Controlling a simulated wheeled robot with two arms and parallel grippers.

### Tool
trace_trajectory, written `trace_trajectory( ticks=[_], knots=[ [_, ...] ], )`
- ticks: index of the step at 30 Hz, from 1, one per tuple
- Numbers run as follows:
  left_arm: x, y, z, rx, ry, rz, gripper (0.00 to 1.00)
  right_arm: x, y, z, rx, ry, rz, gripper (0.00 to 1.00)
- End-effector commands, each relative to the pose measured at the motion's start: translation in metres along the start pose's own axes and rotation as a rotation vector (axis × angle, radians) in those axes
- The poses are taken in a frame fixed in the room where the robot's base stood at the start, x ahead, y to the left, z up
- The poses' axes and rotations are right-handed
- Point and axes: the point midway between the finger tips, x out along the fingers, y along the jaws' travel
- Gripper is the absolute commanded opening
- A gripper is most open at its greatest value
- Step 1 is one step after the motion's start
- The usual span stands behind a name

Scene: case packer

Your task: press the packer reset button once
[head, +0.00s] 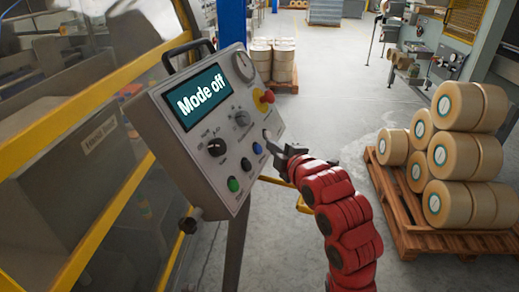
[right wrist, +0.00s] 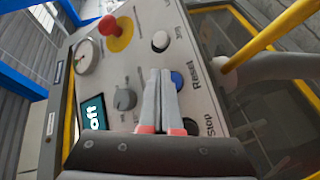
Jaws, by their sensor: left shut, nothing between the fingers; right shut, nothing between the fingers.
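The control panel (head: 165,128) tilts on a post, and its screen (head: 203,97) reads "Mode off". The blue button (head: 257,148) is on the panel's lower right. In the right wrist view the blue button (right wrist: 178,80) sits beside the word "Reset", partly covered by my fingers. My right gripper (head: 268,140) is shut and empty, with its fingertips in front of the panel close beside the blue button. In the right wrist view its fingertips (right wrist: 160,72) overlap the button's left edge; I cannot tell if they touch anything. My left gripper is not in view.
A yellow-framed machine (head: 80,100) stands left. A pallet (head: 405,232) of rolls stands right, with open floor between.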

Motion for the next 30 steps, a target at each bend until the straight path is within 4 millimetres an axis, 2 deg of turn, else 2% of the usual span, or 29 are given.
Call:
trace_trajectory(
  ticks=[13,30],
  knots=[
    [-0.007,0.0,0.001,0.0,0.0,0.0,0.0,-0.029,0.022,0.021,-0.001,-0.001,0.005,0.0],
    [-0.007,0.0,0.001,0.0,0.0,0.0,0.0,-0.031,0.022,0.022,-0.001,0.0,0.002,0.0]
  ],
)
